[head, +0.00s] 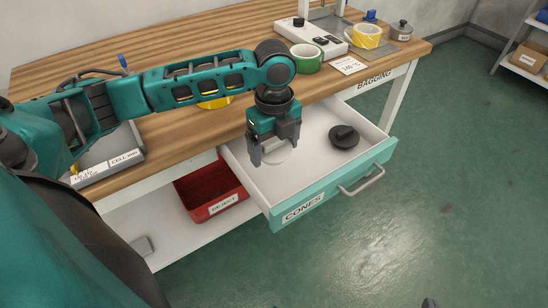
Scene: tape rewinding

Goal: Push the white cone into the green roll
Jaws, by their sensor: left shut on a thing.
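The white cone (280,156) is in the open drawer labelled CONES, pale against the white drawer floor and partly hidden by my gripper. My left gripper (273,158) points down into the drawer and is shut on the white cone. The green roll (306,58) stands on the wooden bench behind and to the right of the gripper, with its pale core facing up. Only a small dark tip, apparently of my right gripper (430,302), shows at the bottom edge. Its jaws cannot be made out.
A black cone (344,137) lies in the drawer (331,186), right of my gripper. A white device (312,36) and yellow roll (366,37) stand at the back right. A red REJECT bin (209,193) is below the bench. A grey tray (110,163) sits at left.

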